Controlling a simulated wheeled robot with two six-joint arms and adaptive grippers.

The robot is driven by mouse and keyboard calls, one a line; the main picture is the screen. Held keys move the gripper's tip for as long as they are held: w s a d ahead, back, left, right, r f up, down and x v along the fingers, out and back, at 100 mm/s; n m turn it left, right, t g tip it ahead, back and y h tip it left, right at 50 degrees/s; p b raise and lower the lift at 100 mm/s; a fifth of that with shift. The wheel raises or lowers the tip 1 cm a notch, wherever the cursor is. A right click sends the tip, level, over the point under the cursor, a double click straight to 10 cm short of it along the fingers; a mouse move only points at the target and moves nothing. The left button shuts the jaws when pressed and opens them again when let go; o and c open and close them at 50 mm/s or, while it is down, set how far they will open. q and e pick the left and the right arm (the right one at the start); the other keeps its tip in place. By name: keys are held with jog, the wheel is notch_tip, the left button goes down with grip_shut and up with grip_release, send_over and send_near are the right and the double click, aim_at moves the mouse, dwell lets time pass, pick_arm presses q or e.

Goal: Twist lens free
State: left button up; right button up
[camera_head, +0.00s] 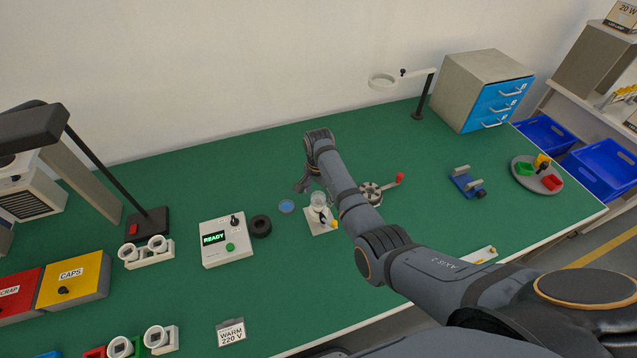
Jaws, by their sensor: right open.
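My right gripper (301,187) is open and empty, just above and left of the clear piece in the picture. My forearm hides part of the bench right of the fixture. My left gripper is out of view.
Left of the disc are a black ring (261,226) and a white box reading READY (225,241). A round device with a red-knobbed crank (370,192) stands close right of my forearm. A magnifier stand (418,113) is farther back. The back middle bench is clear.

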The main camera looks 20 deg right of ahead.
jog(key=shift+f, duration=0.45)
jog(key=c, duration=1.2)
jog(key=shift+r+n+p, duration=0.1)
jog(key=shift+n+p, duration=0.7)
jog(key=shift+n, duration=0.3)
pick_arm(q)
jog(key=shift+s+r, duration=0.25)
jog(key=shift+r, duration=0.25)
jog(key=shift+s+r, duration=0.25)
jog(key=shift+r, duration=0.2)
pick_arm(e)
jog(key=shift+n, duration=0.7)
jog(key=shift+n+p, duration=0.8)
jog(key=shift+n, duration=0.2)
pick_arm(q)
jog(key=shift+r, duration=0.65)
pick_arm(e)
jog(key=shift+n, duration=0.5)
